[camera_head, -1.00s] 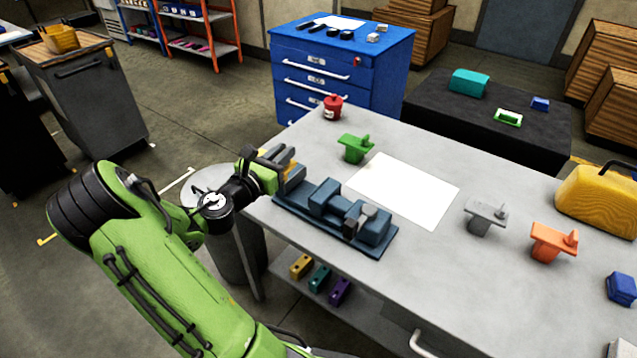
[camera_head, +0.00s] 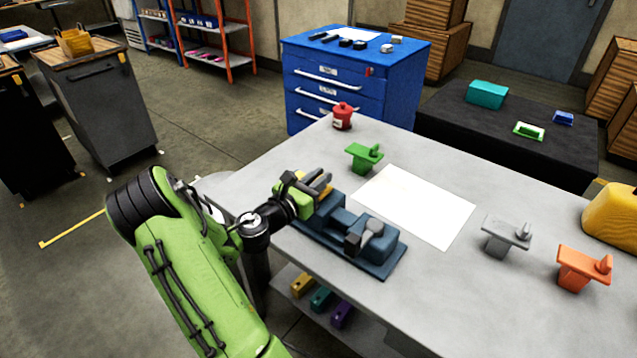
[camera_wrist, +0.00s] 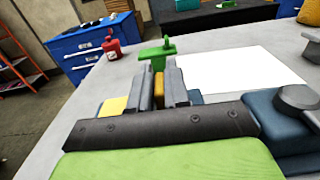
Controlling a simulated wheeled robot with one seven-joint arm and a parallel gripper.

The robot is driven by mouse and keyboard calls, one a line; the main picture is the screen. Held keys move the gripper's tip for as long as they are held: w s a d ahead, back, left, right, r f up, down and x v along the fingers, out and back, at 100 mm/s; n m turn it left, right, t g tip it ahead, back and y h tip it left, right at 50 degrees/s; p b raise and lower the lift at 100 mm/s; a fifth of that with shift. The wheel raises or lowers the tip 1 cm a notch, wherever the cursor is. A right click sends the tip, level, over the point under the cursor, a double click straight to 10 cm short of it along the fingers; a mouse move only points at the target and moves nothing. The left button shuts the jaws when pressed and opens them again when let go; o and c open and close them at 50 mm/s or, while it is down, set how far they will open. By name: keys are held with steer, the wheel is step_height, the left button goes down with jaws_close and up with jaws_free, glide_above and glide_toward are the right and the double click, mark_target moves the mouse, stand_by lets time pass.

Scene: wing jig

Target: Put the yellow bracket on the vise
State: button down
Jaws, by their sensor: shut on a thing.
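In the head view my gripper (camera_head: 318,186) is shut on the bracket (camera_head: 322,177), over the left end of the vise. The blue vise (camera_head: 345,229) sits on the near left part of the table and also shows at the right of the wrist view (camera_wrist: 272,118). My gripper hides the vise's left end, so I cannot tell whether the bracket touches it.
On the grey table (camera_head: 290,260) are a green bracket (camera_head: 363,156), a grey bracket (camera_head: 505,237), an orange bracket (camera_head: 583,268), a red bottle (camera_head: 342,117) and a white sheet (camera_head: 415,207). A yellow case (camera_head: 612,212) stands at the right edge. Small blocks (camera_head: 320,299) lie on a lower shelf.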

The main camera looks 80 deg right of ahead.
steer(key=c, duration=1.1)
jaws_free()
steer(key=shift+r, duration=0.15)
steer(key=w+a+f+m+t+y, duration=0.1)
steer(key=w+a+m+t+y, duration=0.2)
steer(key=a, duration=0.6)
steer(key=w+a+f+m+t+y+p, duration=0.1)
steer(key=w+a+m+y, duration=0.35)
steer(key=a, duration=0.35)
steer(key=w+a+f+m+t+y, duration=0.1)
steer(key=w+a+m+t+y, duration=0.15)
steer(key=a+m, duration=0.45)
steer(key=s+a+r+t+y, duration=0.1)
steer(key=a+r+t+y, duration=0.2)
steer(key=a, duration=0.7)
steer(key=s+a+r+n+t+y, duration=0.1)
steer(key=a+r+t+y, duration=0.2)
steer(key=a+r, duration=0.4)
steer(key=a, duration=0.4)
steer(key=shift+a+y, duration=0.15)
steer(key=shift+y, duration=0.15)
